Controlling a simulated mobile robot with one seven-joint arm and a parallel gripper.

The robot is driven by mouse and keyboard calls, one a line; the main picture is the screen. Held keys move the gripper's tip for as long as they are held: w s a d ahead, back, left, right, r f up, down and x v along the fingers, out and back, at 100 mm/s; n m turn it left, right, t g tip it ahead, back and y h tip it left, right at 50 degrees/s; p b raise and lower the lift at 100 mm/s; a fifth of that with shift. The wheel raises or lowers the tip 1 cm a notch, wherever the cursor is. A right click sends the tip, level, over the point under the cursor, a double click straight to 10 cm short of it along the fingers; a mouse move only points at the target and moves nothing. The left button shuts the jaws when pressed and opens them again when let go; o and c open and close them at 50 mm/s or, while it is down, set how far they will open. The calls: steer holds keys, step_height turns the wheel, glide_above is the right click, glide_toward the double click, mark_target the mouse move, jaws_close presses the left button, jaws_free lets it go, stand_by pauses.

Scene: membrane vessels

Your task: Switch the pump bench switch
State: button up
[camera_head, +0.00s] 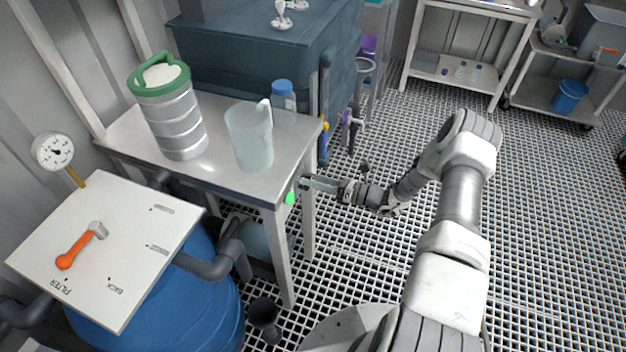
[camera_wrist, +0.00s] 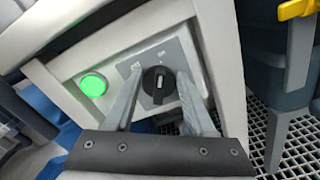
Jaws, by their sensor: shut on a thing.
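The pump bench switch (camera_wrist: 156,96) is a black round knob with a white mark on a grey plate in the wrist view. The plate is on the end face of the metal bench (camera_head: 215,180). My gripper (camera_wrist: 159,76) is shut on the knob, one finger on each side. In the head view my gripper (camera_head: 305,184) meets the bench end, and the knob is hidden.
A steel canister with green handle (camera_head: 170,105), a translucent jug (camera_head: 249,138) and a blue-capped bottle (camera_head: 283,96) stand on the bench. Grated floor (camera_head: 550,200) is open at right.

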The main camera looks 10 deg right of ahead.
steer(key=shift+n, duration=0.3)
jaws_close()
steer(key=n, duration=0.3)
steer(key=n+b, duration=0.1)
steer(key=n, duration=0.3)
steer(key=s+n+b, duration=0.1)
steer(key=n, duration=0.3)
steer(key=shift+a+f, duration=0.1)
steer(key=shift+a, duration=0.2)
steer(key=shift+n, duration=0.3)
steer(key=o, duration=1.3)
jaws_free()
steer(key=p+v, duration=0.1)
steer(key=v, duration=1.6)
steer(key=shift+s+d, duration=0.2)
